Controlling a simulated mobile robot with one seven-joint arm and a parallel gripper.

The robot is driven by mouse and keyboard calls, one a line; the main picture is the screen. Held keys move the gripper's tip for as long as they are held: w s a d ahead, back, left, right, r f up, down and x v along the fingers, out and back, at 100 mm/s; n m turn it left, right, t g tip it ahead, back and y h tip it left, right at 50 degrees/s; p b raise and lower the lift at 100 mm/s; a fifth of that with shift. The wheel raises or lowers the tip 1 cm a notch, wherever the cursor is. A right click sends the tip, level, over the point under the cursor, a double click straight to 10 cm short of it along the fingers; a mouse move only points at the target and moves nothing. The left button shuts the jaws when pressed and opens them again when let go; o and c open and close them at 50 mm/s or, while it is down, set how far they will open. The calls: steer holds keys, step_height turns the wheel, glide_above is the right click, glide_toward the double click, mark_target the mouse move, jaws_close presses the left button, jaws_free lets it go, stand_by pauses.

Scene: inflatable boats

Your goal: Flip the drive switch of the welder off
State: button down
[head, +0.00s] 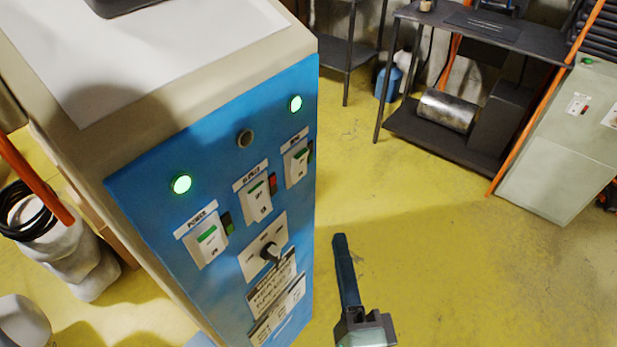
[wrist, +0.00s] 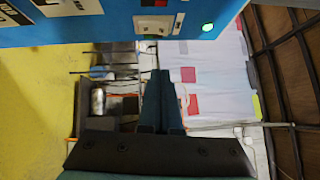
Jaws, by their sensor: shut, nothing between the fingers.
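The welder (head: 205,150) is a tall beige cabinet with a blue front panel at the left of the head view. Three labelled rocker switches sit in a slanted row: the power switch (head: 208,240), a middle switch (head: 258,200) and a right-hand switch (head: 296,164), likely the drive switch; its label is too small to read surely. The lamp (head: 295,103) above the right switch glows green. In the wrist view a switch (wrist: 155,26) and a lit green lamp (wrist: 208,27) show at the top. My gripper (head: 340,238) is shut and empty, right of the panel and apart from it.
Below the switches is a selector knob (head: 270,253). The left lamp (head: 181,184) is green; the middle lamp (head: 245,138) is dark. A dark shelf (head: 445,130) and a pale cabinet (head: 550,160) stand farther back. The yellow floor (head: 440,220) between is clear.

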steer(key=shift+w, duration=0.1)
steer(key=p, duration=0.4)
glide_toward(303, 160)
steer(key=w+d, duration=0.2)
steer(key=w, duration=0.2)
steer(key=shift+w+a+r+p, duration=0.15)
steer(key=shift+w+a+p, duration=0.65)
steer(key=shift+w+a, duration=0.4)
steer(key=shift+s+a+r, duration=0.1)
steer(key=shift+a, duration=0.05)
steer(key=shift+a+r+p, duration=0.1)
steer(key=shift+r+p, duration=0.25)
steer(key=shift+p, duration=0.85)
steer(key=shift+a+f+n+g, duration=0.1)
steer(key=shift+f+n+g, duration=0.1)
steer(key=shift+n+g, duration=0.1)
steer(key=shift+f, duration=0.1)
